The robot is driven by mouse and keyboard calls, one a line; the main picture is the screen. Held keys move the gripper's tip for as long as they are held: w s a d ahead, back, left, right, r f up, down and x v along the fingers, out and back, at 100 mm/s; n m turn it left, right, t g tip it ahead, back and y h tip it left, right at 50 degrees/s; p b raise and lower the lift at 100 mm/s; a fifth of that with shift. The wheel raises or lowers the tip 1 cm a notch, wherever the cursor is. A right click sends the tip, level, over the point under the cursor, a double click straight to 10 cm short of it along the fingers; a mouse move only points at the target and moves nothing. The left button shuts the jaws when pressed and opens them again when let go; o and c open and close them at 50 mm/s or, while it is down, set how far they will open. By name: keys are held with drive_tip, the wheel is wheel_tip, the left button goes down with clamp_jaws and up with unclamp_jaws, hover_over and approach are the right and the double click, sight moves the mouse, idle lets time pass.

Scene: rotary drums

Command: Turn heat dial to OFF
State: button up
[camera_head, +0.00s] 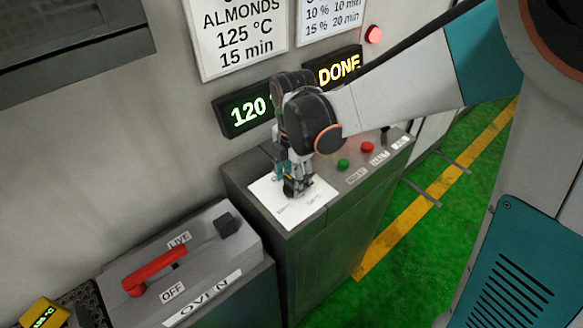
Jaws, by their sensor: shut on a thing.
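The heat dial sits on a white label plate (267,194) on top of a dark grey control cabinet (319,245). My gripper (297,188) points down over the plate and is shut on the dial. The gripper hides nearly all of the dial, so its pointer cannot be seen. The printing on the plate is too small and too covered to read. A display (245,113) on the wall behind shows 120 in green, partly hidden by my wrist.
A grey oven box (205,262) with a red lever (153,271), marked LIVE and OFF, stands at left. Green (343,165) and red (367,147) buttons lie right of the plate. A DONE display (339,68) and a lit red lamp (374,35) are behind. Green floor lies right.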

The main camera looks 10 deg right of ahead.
idle(0.3)
drive_tip(key=o, duration=1.1)
drive_tip(key=shift+c, duration=0.2)
